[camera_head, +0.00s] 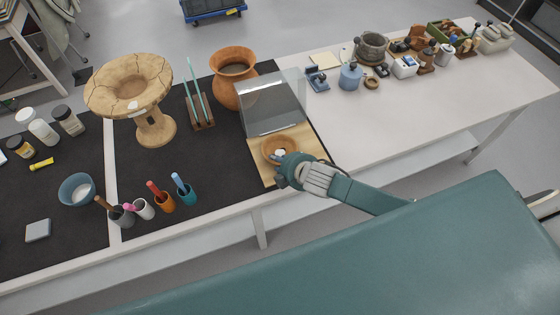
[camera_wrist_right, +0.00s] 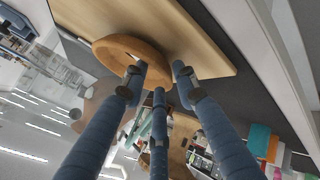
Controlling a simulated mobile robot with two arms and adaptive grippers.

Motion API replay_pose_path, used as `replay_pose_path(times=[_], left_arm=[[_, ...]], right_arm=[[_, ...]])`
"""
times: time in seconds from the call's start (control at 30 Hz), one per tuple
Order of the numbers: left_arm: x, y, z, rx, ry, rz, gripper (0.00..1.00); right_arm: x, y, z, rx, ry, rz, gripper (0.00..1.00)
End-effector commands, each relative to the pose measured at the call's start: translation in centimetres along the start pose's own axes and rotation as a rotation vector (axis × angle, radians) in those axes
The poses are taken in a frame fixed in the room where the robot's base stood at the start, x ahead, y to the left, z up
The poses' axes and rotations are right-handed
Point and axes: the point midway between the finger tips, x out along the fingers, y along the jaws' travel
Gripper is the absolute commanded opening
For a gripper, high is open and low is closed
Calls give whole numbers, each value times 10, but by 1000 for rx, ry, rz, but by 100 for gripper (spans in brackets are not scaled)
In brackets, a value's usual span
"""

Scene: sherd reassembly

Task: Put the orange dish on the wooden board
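The orange dish (camera_head: 270,144) is on the wooden board (camera_head: 262,172), near its middle, in the head view. In the right wrist view the dish (camera_wrist_right: 108,48) shows its round rim against the pale board (camera_wrist_right: 195,35). My right gripper (camera_head: 282,160) is at the near side of the dish, partly covering it. In the wrist view the fingers of my right gripper (camera_wrist_right: 160,78) are spread apart; one overlaps the dish rim and another is beside it. Whether they touch the dish is hard to tell. My left gripper is in neither view.
A clear panel (camera_head: 270,103) stands just behind the dish. An orange-brown vase (camera_head: 233,80) and a cracked stone stand (camera_head: 130,88) are to the left. Pen cups (camera_head: 164,201) line the near left edge. The white table (camera_head: 420,110) has free room at right.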

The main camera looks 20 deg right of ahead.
Motion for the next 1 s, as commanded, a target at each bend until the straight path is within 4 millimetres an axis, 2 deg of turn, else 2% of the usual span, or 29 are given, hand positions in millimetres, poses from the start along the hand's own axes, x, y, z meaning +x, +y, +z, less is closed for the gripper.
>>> replay_pose_path(times=[0.17, 0.27, 0.7, 0.83, 1.0], left_arm=[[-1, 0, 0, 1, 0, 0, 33], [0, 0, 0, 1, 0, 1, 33], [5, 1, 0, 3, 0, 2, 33], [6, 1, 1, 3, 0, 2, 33], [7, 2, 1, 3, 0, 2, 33]], right_arm=[[-3, 1, 0, 0, 0, 0, 28], [-13, 0, 0, 0, 0, -1, 28], [-98, 0, 0, -1, 0, -1, 28], [-113, 0, 0, 0, -1, 0, 28], [-121, 1, 0, 0, -1, 0, 28]])
